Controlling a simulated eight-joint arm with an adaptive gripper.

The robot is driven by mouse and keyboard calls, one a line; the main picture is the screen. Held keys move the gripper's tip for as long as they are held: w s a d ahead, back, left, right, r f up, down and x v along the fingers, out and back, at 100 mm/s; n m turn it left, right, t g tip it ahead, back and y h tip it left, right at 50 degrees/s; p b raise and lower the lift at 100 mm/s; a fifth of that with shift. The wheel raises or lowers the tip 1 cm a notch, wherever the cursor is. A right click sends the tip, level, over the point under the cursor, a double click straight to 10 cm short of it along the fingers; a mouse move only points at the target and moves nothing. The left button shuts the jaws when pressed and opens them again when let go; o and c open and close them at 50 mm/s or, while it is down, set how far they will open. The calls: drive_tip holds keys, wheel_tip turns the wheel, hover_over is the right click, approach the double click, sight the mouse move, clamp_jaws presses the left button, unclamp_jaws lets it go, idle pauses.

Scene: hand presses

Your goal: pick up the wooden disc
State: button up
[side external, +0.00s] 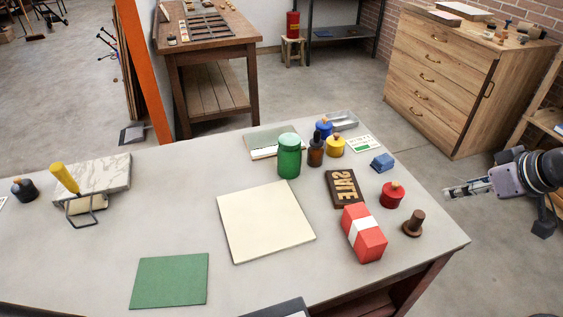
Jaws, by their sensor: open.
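A small dark brown wooden piece (412,223) stands near the right edge of the grey table. It has a round, disc-like base and a raised knob. No plain flat wooden disc is clear to see, so I cannot tell for sure that this is the one. My gripper (452,191) is at the right, beyond the table's right edge in the picture. It is open and empty, points left, and is apart from everything on the table.
Close to the brown piece are a red pot (391,195), a red-and-white box (363,233) and a dark lettered block (346,189). A green jar (289,157) and bottles stand behind. A cream sheet (266,222) and green sheet (169,281) lie flat.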

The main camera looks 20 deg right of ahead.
drive_tip(key=n+g, duration=0.7)
drive_tip(key=n, duration=1.3)
hover_over(420, 214)
wheel_tip(420, 214, down, 5)
drive_tip(key=shift+f, duration=5.1)
clamp_jaws()
